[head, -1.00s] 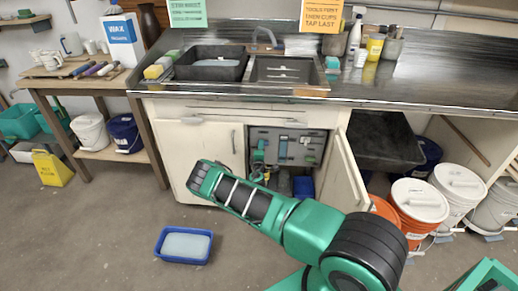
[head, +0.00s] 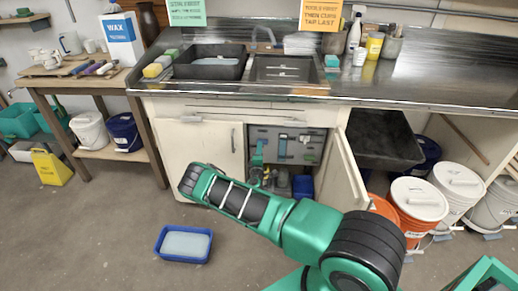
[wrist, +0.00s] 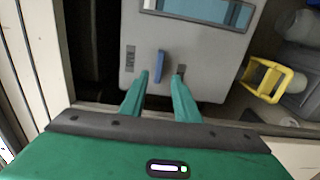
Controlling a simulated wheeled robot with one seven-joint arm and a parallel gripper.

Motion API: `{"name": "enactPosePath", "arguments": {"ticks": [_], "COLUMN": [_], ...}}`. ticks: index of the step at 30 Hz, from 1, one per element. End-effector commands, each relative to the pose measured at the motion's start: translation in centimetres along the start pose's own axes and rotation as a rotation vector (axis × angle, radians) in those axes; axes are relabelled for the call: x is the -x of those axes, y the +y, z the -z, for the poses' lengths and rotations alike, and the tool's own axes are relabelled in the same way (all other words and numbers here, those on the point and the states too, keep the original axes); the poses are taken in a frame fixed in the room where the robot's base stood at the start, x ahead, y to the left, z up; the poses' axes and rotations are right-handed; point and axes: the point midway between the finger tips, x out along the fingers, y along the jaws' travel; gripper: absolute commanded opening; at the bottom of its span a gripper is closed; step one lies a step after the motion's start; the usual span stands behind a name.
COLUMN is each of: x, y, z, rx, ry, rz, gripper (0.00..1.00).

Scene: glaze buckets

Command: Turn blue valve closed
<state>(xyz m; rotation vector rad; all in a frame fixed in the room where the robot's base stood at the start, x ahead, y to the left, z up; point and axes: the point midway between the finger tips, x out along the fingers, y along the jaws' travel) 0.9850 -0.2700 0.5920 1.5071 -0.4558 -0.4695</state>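The blue valve handle (wrist: 160,66) is a narrow bar standing upright in the wrist view, on a grey panel. My gripper (wrist: 161,76) is open, with its two green fingers on either side of the handle's lower part. A gap shows between the handle and each finger; I cannot tell whether the fingertips reach its depth. In the head view the grey panel (head: 262,133) stands inside the open cabinet under the sink. My gripper (head: 257,158) is small there and partly hidden.
The cabinet door (head: 342,172) stands open to the right of the opening. A yellow frame-like handle (wrist: 266,80) is right of the panel in the wrist view. A blue tub (head: 184,244) lies on the floor. Orange and white buckets (head: 418,205) stand at right.

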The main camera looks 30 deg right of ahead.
Motion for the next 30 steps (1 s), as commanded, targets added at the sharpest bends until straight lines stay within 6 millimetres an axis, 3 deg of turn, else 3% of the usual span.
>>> {"name": "enactPosePath", "arguments": {"ticks": [6,12,30], "x": [4.0,6.1,6.5], "y": [-0.1,-0.2,-0.1], "z": [0.2,0.2,0.2], "rx": [0.003,0.0,-0.001], "ry": [0.003,0.003,0.002], "rz": [0.002,0.002,0.001], "gripper": [0.29,0.29,0.29]}}
